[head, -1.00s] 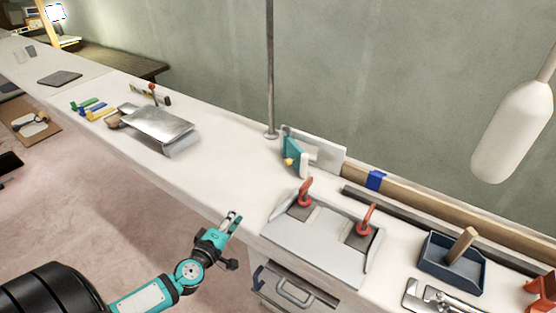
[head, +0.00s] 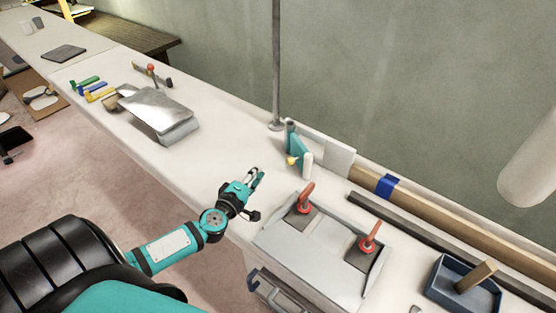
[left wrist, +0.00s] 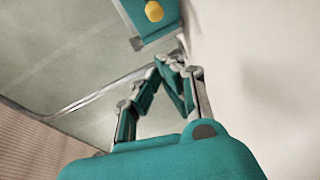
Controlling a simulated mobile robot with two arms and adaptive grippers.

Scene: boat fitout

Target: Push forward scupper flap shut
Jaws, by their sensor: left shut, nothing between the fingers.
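The teal flap (head: 298,147) with a yellow knob (head: 292,160) stands at the white panel (head: 328,151) along the back of the counter. It sits at an angle to that panel, and I take it for the scupper flap. In the left wrist view, the flap (left wrist: 164,25) and its yellow knob (left wrist: 154,11) show at the top, beyond my fingertips. My left gripper (head: 257,177) is shut and empty above the counter, in front of the flap and apart from it. My right gripper is not in view.
A white cylinder (head: 307,166) stands beside the flap. A metal pole (head: 276,70) rises behind.

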